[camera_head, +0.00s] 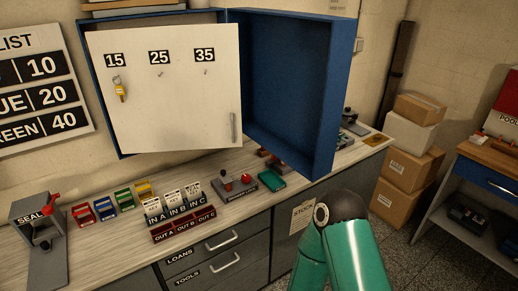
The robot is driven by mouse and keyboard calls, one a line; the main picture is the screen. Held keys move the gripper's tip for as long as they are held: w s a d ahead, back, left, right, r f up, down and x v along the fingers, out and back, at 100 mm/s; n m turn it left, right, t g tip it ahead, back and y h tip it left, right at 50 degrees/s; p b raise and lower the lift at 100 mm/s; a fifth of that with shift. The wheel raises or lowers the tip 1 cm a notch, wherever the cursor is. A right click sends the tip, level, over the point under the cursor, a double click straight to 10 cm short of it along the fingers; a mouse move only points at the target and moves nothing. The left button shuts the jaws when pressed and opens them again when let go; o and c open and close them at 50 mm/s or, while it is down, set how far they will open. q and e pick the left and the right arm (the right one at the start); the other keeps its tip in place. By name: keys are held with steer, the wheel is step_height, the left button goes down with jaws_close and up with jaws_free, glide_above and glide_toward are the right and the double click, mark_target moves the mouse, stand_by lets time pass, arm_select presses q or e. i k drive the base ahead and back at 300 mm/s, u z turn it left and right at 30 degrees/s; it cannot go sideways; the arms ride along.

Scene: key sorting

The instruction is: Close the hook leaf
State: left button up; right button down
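The hook leaf (170,115) is a white panel in front of the blue wall cabinet (82,75). It carries labels 15, 25 and 35 over small hooks, and a vertical handle (233,128) near its right edge. A key with a yellow tag (121,91) hangs under label 15; the hooks under 25 and 35 look bare. A deep blue panel with a rim (325,90) stands out to the right of the leaf. I cannot tell exactly how far the leaf stands from the cabinet. Neither gripper shows; only green links of my arm appear at the bottom right.
The counter (95,245) below holds a seal press (42,235), coloured racks, a red OUT tray (185,228) and a green object (272,179). Cardboard boxes (405,168) stack at right, by another bench (490,155). A clipboard (302,216) hangs on the counter front.

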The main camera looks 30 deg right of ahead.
mark_target(180, 84)
steer(key=u, duration=0.15)
steer(key=i, duration=0.85)
steer(key=z, duration=0.05)
